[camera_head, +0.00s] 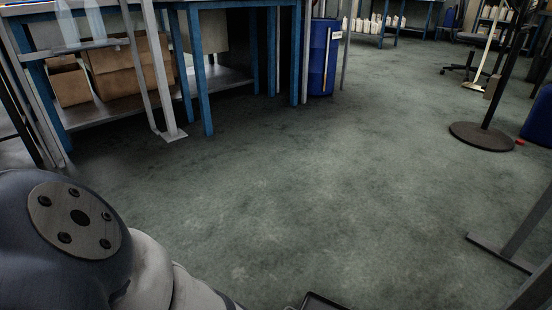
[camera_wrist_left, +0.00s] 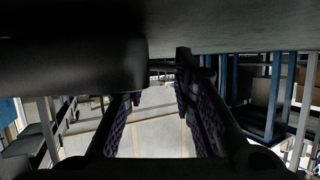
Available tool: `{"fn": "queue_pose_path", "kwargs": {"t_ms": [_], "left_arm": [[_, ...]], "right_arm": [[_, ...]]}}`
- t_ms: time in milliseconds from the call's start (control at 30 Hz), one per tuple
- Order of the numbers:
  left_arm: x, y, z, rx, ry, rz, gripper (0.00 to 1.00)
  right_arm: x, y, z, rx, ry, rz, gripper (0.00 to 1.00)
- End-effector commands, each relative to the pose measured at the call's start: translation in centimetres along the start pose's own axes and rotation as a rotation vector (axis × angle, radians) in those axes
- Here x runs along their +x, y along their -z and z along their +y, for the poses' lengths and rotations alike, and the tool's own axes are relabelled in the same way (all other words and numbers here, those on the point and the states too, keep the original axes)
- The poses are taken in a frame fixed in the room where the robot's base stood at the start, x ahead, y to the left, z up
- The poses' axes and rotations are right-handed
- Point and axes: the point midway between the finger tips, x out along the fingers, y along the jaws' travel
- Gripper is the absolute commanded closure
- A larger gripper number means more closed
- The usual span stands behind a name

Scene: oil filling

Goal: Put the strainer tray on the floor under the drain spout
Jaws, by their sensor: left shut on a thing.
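A dark corner of the strainer tray (camera_head: 322,303) shows at the bottom edge of the head view, low over the floor; the rest of it is cut off. In the left wrist view a large dark shape, likely the tray (camera_wrist_left: 75,55), fills the upper left. My left gripper (camera_wrist_left: 158,88) shows there with its two ridged fingers, shut on the tray; the exact contact is in shadow. In the head view my left arm comes in at the lower left, with its gripper out of frame. My right gripper and the drain spout are not in view.
A blue-legged workbench (camera_head: 205,90) with cardboard boxes (camera_head: 125,65) on its shelf stands at the upper left. A blue barrel (camera_head: 323,58) stands beside it. A round stand base (camera_head: 481,136) and metal legs (camera_head: 500,252) are at the right. The middle floor (camera_head: 300,180) is clear.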

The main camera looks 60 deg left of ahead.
Motion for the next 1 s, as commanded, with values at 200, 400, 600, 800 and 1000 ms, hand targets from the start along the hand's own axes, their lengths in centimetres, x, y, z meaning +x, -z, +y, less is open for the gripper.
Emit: {"fn": "queue_pose_path", "kwargs": {"t_ms": [200,400,600,800,1000], "left_arm": [[0.1,-0.4,0.0,0.000,0.000,0.000,1.00],[0.2,-0.5,0.0,0.001,0.000,-0.001,0.53],[0.2,-0.5,0.0,0.001,0.000,0.000,0.53],[-0.1,-0.6,0.0,0.001,0.001,-0.002,0.53],[-4.1,-0.6,0.0,0.002,0.001,-0.005,0.53]], "right_arm": [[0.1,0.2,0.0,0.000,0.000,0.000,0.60],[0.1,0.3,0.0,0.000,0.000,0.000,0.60],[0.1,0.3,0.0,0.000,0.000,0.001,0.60],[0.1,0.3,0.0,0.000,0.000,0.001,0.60],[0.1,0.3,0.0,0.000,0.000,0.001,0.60]]}}
